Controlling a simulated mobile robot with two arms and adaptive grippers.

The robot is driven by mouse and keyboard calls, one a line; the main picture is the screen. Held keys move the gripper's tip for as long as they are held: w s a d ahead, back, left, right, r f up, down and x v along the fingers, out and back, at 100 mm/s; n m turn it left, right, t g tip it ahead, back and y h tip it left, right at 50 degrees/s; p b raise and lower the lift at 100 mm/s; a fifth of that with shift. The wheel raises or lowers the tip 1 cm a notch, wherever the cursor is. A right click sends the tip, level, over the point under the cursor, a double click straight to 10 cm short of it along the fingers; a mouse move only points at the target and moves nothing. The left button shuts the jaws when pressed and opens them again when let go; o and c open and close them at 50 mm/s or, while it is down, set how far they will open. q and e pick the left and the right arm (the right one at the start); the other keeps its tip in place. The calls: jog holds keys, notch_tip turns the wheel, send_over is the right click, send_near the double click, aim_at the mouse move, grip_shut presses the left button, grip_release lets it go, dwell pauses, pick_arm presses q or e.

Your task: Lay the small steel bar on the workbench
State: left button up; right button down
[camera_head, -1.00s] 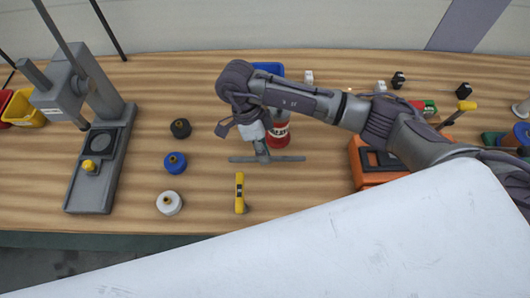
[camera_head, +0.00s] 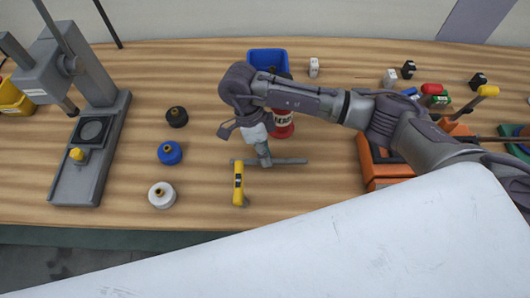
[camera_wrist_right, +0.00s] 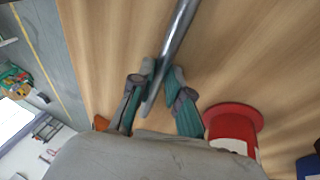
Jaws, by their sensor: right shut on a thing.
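The small steel bar (camera_head: 288,161) is a thin grey rod lying crosswise in the head view. In the right wrist view the bar (camera_wrist_right: 181,22) runs up from between the fingertips (camera_wrist_right: 163,72). The bar looks level and close to the bench top; whether it touches the wood I cannot tell. My left gripper is not in view.
A yellow-handled tool (camera_head: 239,188) lies directly before the bar's left end. A red can (camera_head: 283,125) stands behind the gripper. Black (camera_head: 177,117), blue (camera_head: 170,153) and white (camera_head: 161,195) spools stand left, and an orange box (camera_head: 385,172) right. Bare wood lies right of the yellow tool.

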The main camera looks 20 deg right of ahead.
jog(key=c, duration=1)
grip_release()
jog(key=shift+c, duration=0.2)
jog(key=v, duration=1.2)
jog(key=shift+r, duration=0.1)
